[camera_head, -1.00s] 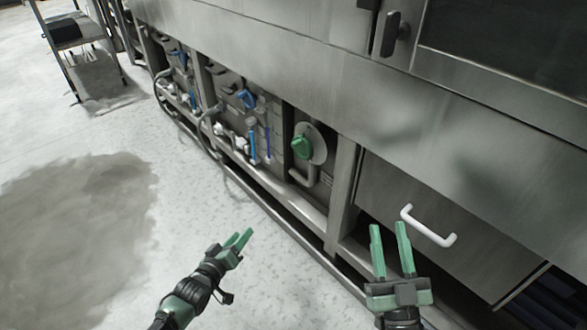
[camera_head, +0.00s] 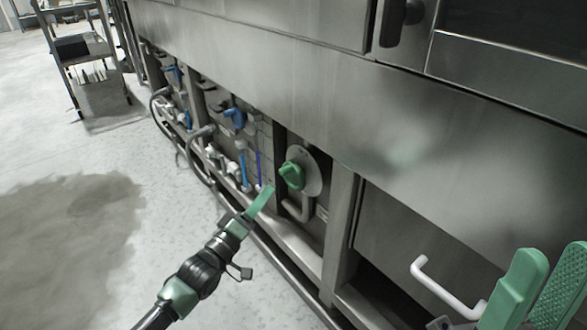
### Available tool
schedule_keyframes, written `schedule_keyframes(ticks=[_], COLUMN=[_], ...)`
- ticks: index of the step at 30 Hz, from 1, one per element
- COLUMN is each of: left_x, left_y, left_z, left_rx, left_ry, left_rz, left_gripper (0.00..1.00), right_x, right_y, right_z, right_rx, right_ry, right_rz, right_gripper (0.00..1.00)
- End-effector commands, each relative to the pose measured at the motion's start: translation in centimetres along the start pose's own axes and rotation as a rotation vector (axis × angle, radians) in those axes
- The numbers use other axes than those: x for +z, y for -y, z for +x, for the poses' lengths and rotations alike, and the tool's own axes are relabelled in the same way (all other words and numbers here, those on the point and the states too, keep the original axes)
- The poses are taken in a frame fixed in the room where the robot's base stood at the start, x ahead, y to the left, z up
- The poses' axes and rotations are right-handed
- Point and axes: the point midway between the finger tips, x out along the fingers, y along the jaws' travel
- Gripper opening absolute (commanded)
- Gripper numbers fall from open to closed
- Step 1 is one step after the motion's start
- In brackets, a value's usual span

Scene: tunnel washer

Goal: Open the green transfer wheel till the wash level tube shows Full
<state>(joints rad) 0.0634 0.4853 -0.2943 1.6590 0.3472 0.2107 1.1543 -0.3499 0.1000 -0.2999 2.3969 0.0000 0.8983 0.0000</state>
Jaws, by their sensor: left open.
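The green transfer wheel (camera_head: 292,175) sits on a round grey plate (camera_head: 314,170) in a recess low on the washer's side. My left gripper (camera_head: 264,198) is open and empty, just left of and below the wheel in the picture, apart from it. Its fingers overlap in this view. My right gripper (camera_head: 548,285) is open and empty at the lower right, near the camera. Left of the wheel stand a light blue tube (camera_head: 244,167) and a darker blue-purple tube (camera_head: 259,168). They are too small to read, and I cannot tell which is the wash level tube.
A white handle (camera_head: 440,290) sticks out from a lower panel right of the wheel. A steel post (camera_head: 338,225) stands between them. Blue valves (camera_head: 234,118) and grey hoses lie further left. A cart (camera_head: 90,60) stands at the far left. The floor at left is clear, with a dark patch.

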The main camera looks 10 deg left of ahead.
Motion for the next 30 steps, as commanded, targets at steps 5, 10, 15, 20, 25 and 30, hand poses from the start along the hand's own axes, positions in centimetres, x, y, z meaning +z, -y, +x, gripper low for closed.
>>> schedule_keyframes(ticks=[5, 10, 15, 20, 25, 30], left_x=[0.0, 0.1, 0.1, 0.0, 0.0, 0.0], left_y=[0.0, 0.1, 0.1, 0.0, -0.1, -0.1], left_z=[1.1, 3.9, 6.4, 7.6, 7.8, 7.8], left_rx=[0.005, 0.006, 0.005, 0.003, 0.002, 0.002], left_ry=[-0.002, -0.003, -0.002, -0.001, 0.0, 0.0], left_rz=[-0.003, -0.003, -0.002, -0.003, -0.002, -0.002], left_gripper=[0.41, 0.41, 0.41, 0.41, 0.41, 0.27], right_x=[-0.1, 0.1, 0.3, 0.4, 0.5, 0.5], right_y=[0.0, 0.0, 0.0, 0.0, 0.0, 0.0], right_z=[-0.5, -1.6, -2.1, -2.0, -1.9, -1.9], right_rx=[0.0, 0.0, -0.003, -0.006, -0.007, -0.007], right_ry=[-0.006, -0.005, -0.012, -0.019, -0.019, -0.019], right_rz=[0.001, 0.0, -0.001, -0.002, -0.002, -0.001], right_gripper=[0.36, 0.36, 0.36, 0.36, 0.36, 0.36])
